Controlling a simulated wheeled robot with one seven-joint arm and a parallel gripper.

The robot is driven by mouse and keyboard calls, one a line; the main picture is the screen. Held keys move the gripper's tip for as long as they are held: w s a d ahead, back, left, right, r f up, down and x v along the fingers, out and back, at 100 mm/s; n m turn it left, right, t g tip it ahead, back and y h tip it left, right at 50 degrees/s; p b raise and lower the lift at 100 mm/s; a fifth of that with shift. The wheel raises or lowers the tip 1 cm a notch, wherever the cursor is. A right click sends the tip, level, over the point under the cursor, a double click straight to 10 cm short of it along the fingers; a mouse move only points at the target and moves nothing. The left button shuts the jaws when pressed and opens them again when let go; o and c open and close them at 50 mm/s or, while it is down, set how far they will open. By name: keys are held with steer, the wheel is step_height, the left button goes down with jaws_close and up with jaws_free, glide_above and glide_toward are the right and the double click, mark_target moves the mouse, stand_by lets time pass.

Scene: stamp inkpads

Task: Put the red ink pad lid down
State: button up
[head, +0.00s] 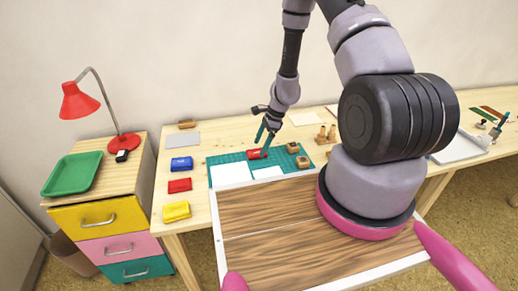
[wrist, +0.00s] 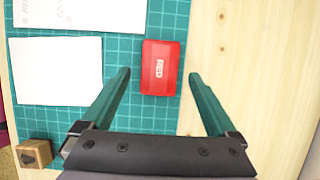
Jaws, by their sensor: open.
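In the wrist view the red lid (wrist: 161,68) is between my gripper's two teal fingers (wrist: 160,74), with a gap on each side. My gripper (head: 263,139) is open and holds nothing. It is close above the mat, and I cannot tell its exact height. Another red ink pad piece (head: 180,185) lies on the wooden table to the left, between the blue pad (head: 181,164) and the yellow pad (head: 177,211).
White paper sheets (head: 231,173) lie on the mat's front part. Wooden stamps (head: 302,162) stand at its right end. A drawer cabinet with a green tray (head: 73,174) and a red lamp (head: 80,102) is at the left. A grey plate (head: 182,139) lies behind the pads.

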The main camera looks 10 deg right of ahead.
steer(key=s+d+r+n+t, duration=0.1)
steer(key=s+r+n, duration=0.15)
steer(key=r, duration=1.55)
steer(key=s+d+r+n+t, duration=0.15)
steer(key=r+n, duration=0.25)
steer(key=r, duration=1.4)
steer(key=s+d+r+n+t+h, duration=0.1)
steer(key=s+r+n+t, duration=0.3)
steer(key=s+r, duration=1.2)
steer(key=s+n+h, duration=0.1)
steer(key=s+n, duration=0.1)
steer(key=n, duration=0.1)
steer(key=shift+s+d+t, duration=0.2)
steer(key=shift+d+t, duration=0.1)
steer(key=shift+t, duration=0.05)
